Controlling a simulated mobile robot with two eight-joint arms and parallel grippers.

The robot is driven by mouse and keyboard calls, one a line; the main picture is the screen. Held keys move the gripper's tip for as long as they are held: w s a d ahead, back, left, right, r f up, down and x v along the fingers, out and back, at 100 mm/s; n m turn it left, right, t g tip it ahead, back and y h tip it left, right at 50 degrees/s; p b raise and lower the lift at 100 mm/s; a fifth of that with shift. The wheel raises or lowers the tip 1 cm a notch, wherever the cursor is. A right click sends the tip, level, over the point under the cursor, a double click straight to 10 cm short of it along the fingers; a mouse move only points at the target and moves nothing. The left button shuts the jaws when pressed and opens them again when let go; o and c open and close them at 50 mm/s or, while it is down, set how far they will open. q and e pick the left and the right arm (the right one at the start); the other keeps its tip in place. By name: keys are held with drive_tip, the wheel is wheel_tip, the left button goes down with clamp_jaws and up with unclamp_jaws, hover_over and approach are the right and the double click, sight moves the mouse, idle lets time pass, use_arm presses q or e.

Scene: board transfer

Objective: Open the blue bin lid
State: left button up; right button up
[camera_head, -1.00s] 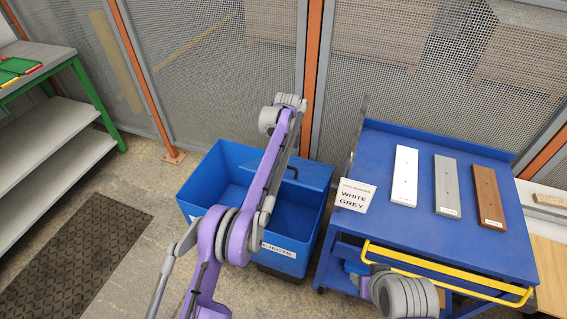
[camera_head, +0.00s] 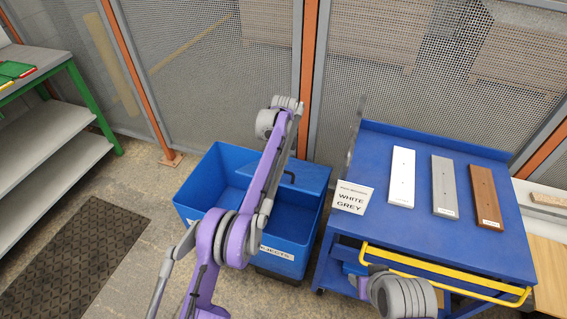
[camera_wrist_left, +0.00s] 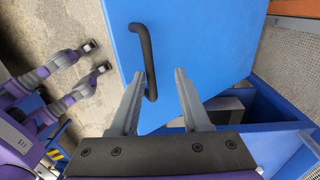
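The blue bin (camera_head: 196,187) stands on the floor against the mesh fence in the head view, its inside partly showing. Its blue lid (camera_head: 312,177) with a dark handle (camera_head: 290,176) is at the right rear of the bin. My left arm reaches across the bin and hides part of it; its fingertips are hidden there. In the left wrist view my left gripper (camera_wrist_left: 160,76) is open over the lid (camera_wrist_left: 205,45). The black handle (camera_wrist_left: 148,62) shows partly between the fingers, which are not closed on it; I cannot tell the depth. My right gripper is not identifiable.
A blue cart (camera_head: 330,245) with a yellow handle (camera_head: 440,273) stands close to the bin's right. It carries a white board (camera_head: 401,177), a grey board (camera_head: 444,187), a brown board (camera_head: 485,196) and a sign (camera_head: 352,197). A green-legged bench (camera_head: 92,103) stands left.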

use_arm(q)
wheel_tip(320, 180, up, 11)
drive_tip(key=p, duration=0.3)
drive_tip(key=shift+w, duration=0.25)
use_arm(e)
drive_tip(key=r, duration=0.1)
drive_tip(key=w+r, duration=0.1)
drive_tip(key=r, duration=0.1)
drive_tip(key=w+r, duration=0.1)
drive_tip(key=shift+r, duration=0.2)
use_arm(q)
drive_tip(key=shift+d+f, duration=0.1)
